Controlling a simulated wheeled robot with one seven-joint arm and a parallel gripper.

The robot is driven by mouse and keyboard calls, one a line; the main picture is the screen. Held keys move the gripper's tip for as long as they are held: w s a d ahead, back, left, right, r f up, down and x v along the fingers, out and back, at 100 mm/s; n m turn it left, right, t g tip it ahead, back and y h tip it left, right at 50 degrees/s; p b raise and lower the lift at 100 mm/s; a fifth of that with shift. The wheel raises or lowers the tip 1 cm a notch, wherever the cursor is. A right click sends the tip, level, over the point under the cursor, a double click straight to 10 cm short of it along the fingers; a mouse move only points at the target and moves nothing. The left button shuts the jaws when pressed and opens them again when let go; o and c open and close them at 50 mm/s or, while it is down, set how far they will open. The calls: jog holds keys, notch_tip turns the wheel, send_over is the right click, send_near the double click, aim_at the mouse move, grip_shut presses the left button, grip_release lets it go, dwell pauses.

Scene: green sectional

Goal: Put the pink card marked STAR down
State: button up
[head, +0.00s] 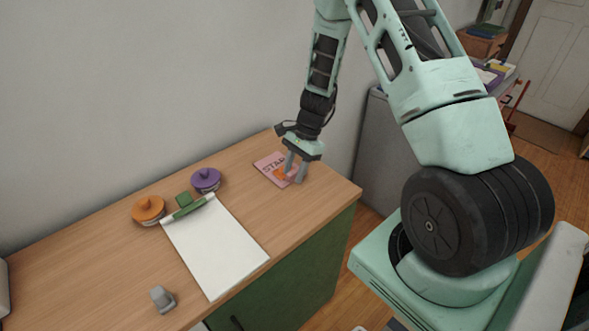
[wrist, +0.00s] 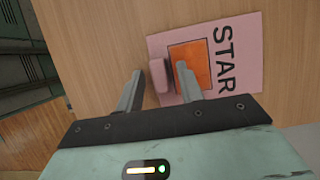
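The pink card marked STAR (head: 267,166) lies on the wooden counter toward its right end. In the wrist view the card (wrist: 245,78) looks flat on the wood, with an orange square and a raised pink tab (wrist: 160,76) at one edge. My gripper (head: 295,172) points down over the card's near right edge. In the wrist view my gripper (wrist: 160,70) has its fingers apart. The tab shows between them, close to the right finger, with a gap to the left finger. The right finger hides part of the orange square.
A white clipboard sheet (head: 215,245) with a green clip lies left of the card. The wall runs behind the counter.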

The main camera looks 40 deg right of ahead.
jog(key=shift+r, duration=0.1)
jog(key=v, duration=1.2)
jog(key=s+a+r+n, duration=0.2)
jog(key=a+n, duration=0.2)
jog(key=a, duration=0.3)
jog(key=s+a+r+n+g+h, duration=0.1)
jog(key=s+a+r+n, duration=0.2)
jog(key=a, duration=0.4)
jog(key=s+a+r+n, duration=0.2)
jog(key=a+n, duration=0.2)
jog(key=a, duration=0.3)
jog(key=s+a+r+n+h, duration=0.1)
jog(key=s+a+n, duration=0.4)
jog(key=s+n, duration=0.2)
jog(key=s+a+r+n+t+h, duration=0.1)
jog(key=s+a+n, duration=0.4)
jog(key=s, duration=0.6)
jog(key=shift+a+r+n+h+b, duration=0.25)
jog(key=shift+r+n+h+b, duration=0.2)
jog(key=shift+n, duration=0.75)
